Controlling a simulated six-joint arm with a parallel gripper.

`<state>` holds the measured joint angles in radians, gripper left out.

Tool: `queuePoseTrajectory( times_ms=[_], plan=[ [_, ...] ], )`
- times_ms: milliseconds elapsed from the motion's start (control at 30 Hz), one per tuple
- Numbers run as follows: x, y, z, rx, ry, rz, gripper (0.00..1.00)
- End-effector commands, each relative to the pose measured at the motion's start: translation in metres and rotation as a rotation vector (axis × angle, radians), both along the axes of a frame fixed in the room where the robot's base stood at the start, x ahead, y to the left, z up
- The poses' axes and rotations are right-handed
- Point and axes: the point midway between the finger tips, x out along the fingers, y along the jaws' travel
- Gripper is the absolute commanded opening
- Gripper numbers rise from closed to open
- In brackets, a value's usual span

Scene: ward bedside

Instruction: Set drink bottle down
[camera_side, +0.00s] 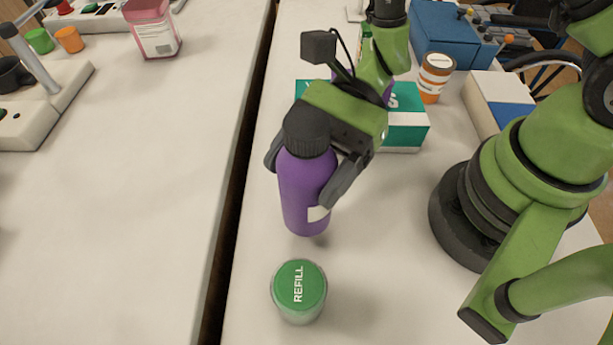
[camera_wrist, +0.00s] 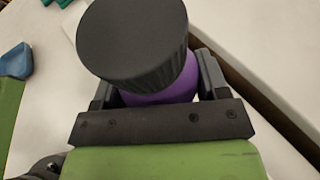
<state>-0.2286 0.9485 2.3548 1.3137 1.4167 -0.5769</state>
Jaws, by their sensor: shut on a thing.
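A purple drink bottle (camera_side: 302,190) with a ribbed black cap stands upright in my gripper (camera_side: 305,178). The gripper's two dark fingers are shut around its upper body, one on each side. In the wrist view the black cap (camera_wrist: 135,45) fills the upper middle, with a little purple body (camera_wrist: 165,93) below it. The bottle is over the white table on the right of the gap. Whether its base touches the table or is slightly above it, I cannot tell.
A jar with a green REFILL lid (camera_side: 299,287) stands close in front of the bottle. A green and white box (camera_side: 406,128), an orange-brown jar (camera_side: 435,77) and a white-blue box (camera_side: 497,102) stand behind. A dark gap (camera_side: 240,180) separates the two tables.

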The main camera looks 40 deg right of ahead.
Motion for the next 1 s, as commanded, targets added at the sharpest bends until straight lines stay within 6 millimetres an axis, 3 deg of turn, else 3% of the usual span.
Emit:
queuePoseTrajectory(
  times_ms=[200,433,567,667,800,1000],
  plan=[
    [0.001,0.0,0.04,0.002,-0.009,-0.001,0.3],
    [0.003,-0.001,0.065,0.002,-0.005,-0.012,0.3],
    [0.022,-0.011,0.076,0.001,-0.006,-0.133,0.3],
    [0.052,-0.031,0.088,0.003,-0.007,-0.329,0.3],
    [0.096,-0.081,0.111,0.005,-0.01,-0.7,0.3],
    [0.126,-0.159,0.145,0.004,-0.009,-1.174,0.3]
  ],
)
